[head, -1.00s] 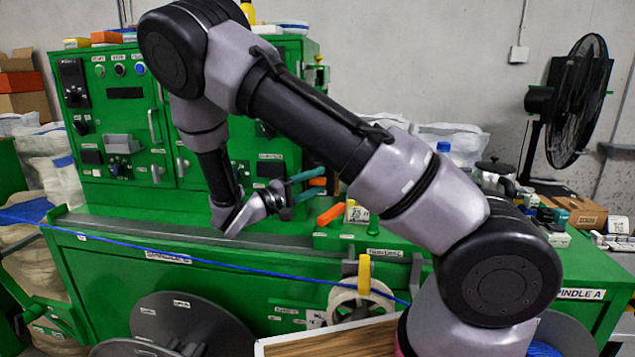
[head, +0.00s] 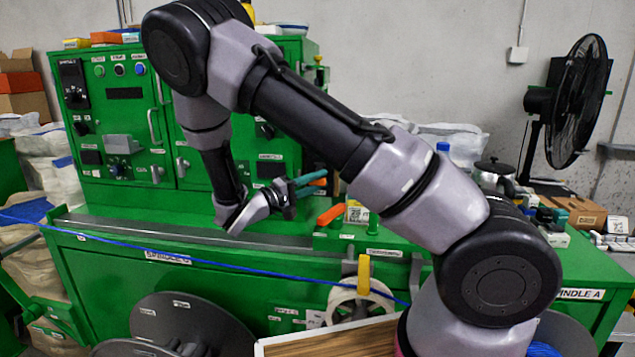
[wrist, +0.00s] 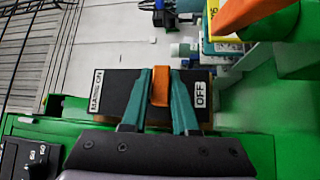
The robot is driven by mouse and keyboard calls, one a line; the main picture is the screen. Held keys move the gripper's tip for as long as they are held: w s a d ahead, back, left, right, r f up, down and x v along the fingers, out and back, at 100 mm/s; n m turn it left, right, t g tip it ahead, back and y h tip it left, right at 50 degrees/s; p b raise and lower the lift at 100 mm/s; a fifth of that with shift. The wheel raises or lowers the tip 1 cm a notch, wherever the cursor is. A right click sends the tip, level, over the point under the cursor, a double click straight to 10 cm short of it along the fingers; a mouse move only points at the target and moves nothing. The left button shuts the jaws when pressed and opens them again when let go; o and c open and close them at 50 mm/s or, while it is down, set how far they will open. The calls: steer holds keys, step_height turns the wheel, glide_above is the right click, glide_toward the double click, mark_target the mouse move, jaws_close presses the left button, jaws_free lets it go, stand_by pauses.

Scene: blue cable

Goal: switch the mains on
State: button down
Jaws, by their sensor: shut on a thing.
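The mains switch is a dark box (wrist: 128,86) with a "MAINS ON" label at its left end and an "OFF" label at its right end in the wrist view. Its orange lever (wrist: 160,84) stands between the two labels, a little nearer "OFF". My gripper (wrist: 160,92) has its two teal fingers shut on the lever, one on each side. In the head view my gripper (head: 310,184) is at the right side of the green cabinet, with a bit of orange showing at its tips. The switch box is mostly hidden there.
An orange object (head: 330,215) lies on the green bench close to my gripper; a large orange piece (wrist: 250,15) also shows in the wrist view. A small labelled box (head: 356,212) stands beside it. The blue cable (head: 200,258) runs across the bench front.

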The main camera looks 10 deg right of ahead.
steer(key=shift+a+r+n+y, duration=0.1)
steer(key=shift+n+y, duration=0.2)
steer(key=shift+s+a+r+n+g+y, duration=0.1)
steer(key=shift+s+r+n+g+y, duration=0.05)
steer(key=shift+r+n+y, duration=0.25)
steer(key=shift+s+r+n+g+y, duration=0.15)
steer(key=shift+r+n+y, duration=0.1)
steer(key=shift+n+y, duration=0.25)
steer(key=shift+r+n+g+y, duration=0.6)
steer(key=shift+r+n+y, duration=0.1)
steer(key=shift+n, duration=0.1)
steer(key=shift+w+r+n+g+y, duration=0.1)
steer(key=shift+r+n+g+y, duration=0.7)
steer(key=shift+n+g+y, duration=0.1)
steer(key=shift+w+r+n+g+y, duration=0.15)
steer(key=shift+r+n+g+y, duration=0.35)
steer(key=shift+n+g+y, duration=0.15)
steer(key=c, duration=0.8)
jaws_free()
steer(key=shift+o, duration=0.2)
